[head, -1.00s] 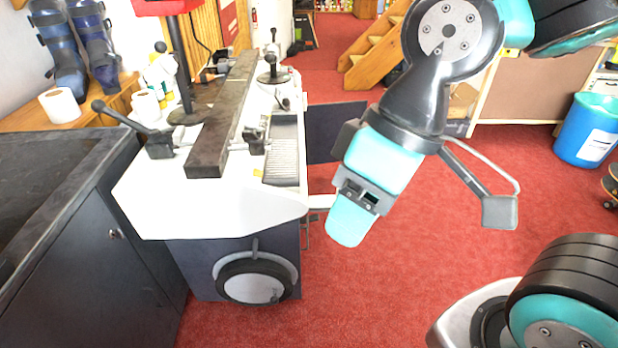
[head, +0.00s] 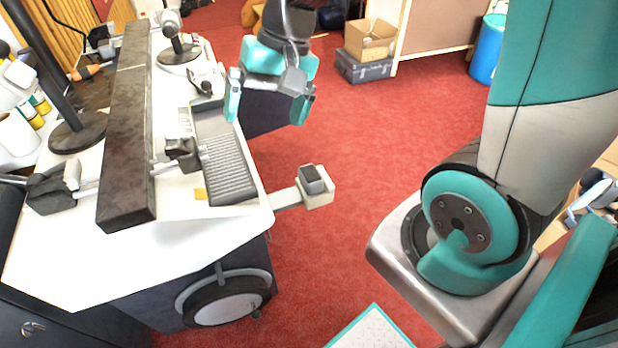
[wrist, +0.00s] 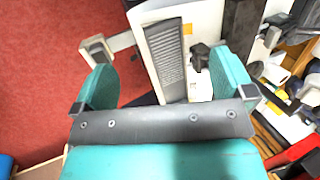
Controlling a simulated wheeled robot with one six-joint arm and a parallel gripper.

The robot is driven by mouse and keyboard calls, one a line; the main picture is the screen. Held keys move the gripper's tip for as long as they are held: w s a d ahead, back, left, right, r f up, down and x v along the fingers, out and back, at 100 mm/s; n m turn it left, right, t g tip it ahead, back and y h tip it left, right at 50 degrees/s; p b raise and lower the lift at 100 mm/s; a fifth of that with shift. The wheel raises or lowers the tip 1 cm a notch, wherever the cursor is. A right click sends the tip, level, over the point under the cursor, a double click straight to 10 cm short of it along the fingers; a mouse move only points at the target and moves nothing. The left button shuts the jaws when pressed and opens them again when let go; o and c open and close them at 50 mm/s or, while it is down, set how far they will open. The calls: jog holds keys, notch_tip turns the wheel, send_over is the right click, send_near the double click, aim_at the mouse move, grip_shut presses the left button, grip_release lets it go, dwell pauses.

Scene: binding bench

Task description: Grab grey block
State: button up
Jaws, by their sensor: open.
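A small dark grey block (head: 312,179) sits on a light grey bracket (head: 288,197) that sticks out from the right side of the white machine. In the wrist view the block (wrist: 97,46) shows at the upper left, just beyond the tip of one finger. My gripper (head: 268,100) is open and empty. In the head view it is above and left of the block in the picture, apart from it, beside the machine's right edge. The wrist view shows both fingers (wrist: 164,65) spread wide, with the machine's ribbed plate between them.
The white machine (head: 190,240) carries a long dark bar (head: 128,130), a ribbed grey plate (head: 225,160) and a wheel (head: 225,300) at its front. Red carpet (head: 385,135) lies open to its right. A cardboard box (head: 370,40) on a dark case stands at the back.

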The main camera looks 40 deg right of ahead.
jog(key=w+d+f+m+b, duration=0.1)
jog(key=w+d+f+m, duration=0.65)
jog(key=d+f, duration=0.2)
jog(key=m, duration=1)
send_near(310, 173)
jog(key=shift+t, duration=0.4)
jog(key=x, duration=0.4)
jog(key=s+x, duration=0.1)
jog(key=x, duration=0.1)
jog(key=shift+d+f, duration=0.2)
jog(key=shift+p+x, duration=0.35)
jog(key=shift+x, duration=2.55)
jog(key=shift+a+r, duration=0.1)
jog(key=shift+a, duration=0.1)
jog(key=c, duration=0.7)
jog(key=shift+r, duration=0.1)
